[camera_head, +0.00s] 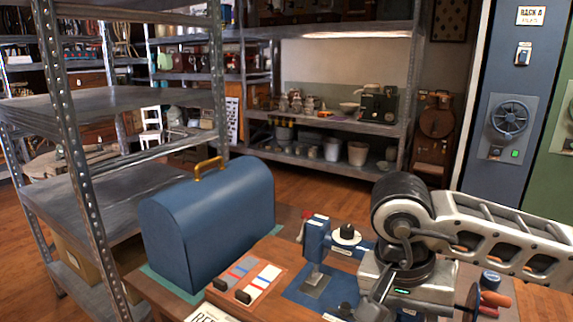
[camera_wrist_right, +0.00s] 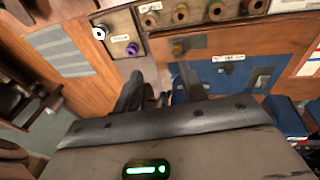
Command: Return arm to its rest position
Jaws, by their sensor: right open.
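My right arm comes in from the right in the head view. Its gripper (camera_head: 372,308) points down over the front of the wooden workbench, partly cut off by the bottom edge. In the right wrist view its two dark fingers (camera_wrist_right: 160,85) stand apart with nothing seen between them. Wood and part of a blue mat (camera_wrist_right: 222,75) show beyond the fingers. My left arm and gripper are not in view.
A blue domed toolbox (camera_head: 215,222) stands on the bench, left of my right gripper. A blue bench device (camera_head: 316,240) stands close by on its left. Orange-handled tools (camera_head: 495,298) lie to the right. Metal shelving (camera_head: 75,105) stands at left.

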